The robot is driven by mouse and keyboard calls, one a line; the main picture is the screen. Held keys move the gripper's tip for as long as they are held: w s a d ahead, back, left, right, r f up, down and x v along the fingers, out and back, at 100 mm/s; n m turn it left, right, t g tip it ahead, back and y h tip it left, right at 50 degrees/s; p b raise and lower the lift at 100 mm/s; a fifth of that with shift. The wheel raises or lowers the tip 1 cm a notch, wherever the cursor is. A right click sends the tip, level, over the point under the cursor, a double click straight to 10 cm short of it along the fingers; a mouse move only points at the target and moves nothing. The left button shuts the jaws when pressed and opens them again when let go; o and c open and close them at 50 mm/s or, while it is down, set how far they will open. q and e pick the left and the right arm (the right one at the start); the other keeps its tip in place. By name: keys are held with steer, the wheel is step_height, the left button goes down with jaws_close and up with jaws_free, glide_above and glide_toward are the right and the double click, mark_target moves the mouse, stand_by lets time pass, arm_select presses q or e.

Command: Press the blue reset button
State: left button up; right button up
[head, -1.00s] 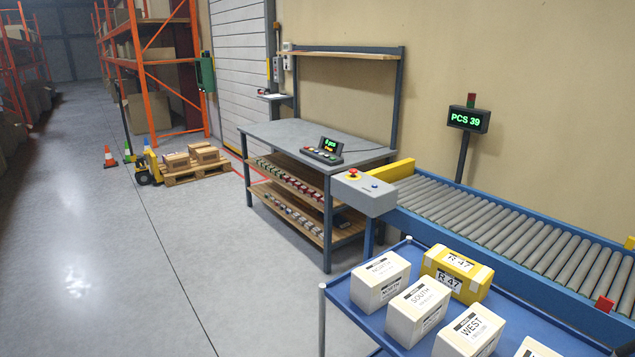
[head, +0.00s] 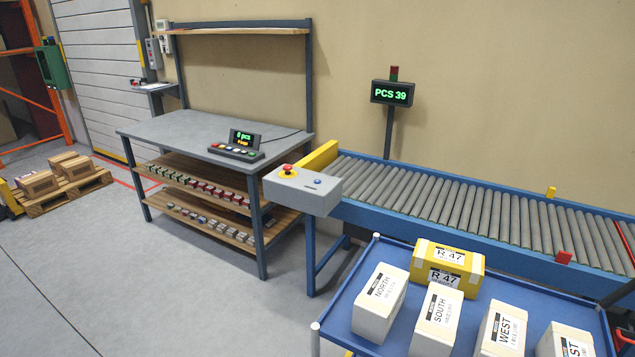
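The blue reset button (head: 317,181) is a small round button on the right part of the top of a grey control box (head: 309,199). A red emergency stop button (head: 287,169) on a yellow base sits to its left on the same box. The box is fixed at the left end of the roller conveyor (head: 462,208). Neither of my grippers shows in the head view, and nothing touches the blue button.
A blue cart (head: 345,300) with several labelled boxes stands in front of the conveyor. A grey workbench (head: 185,130) with a small button console (head: 236,151) stands left of the control box. A display (head: 392,93) reads PCS 39. The floor (head: 130,270) at front left is clear.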

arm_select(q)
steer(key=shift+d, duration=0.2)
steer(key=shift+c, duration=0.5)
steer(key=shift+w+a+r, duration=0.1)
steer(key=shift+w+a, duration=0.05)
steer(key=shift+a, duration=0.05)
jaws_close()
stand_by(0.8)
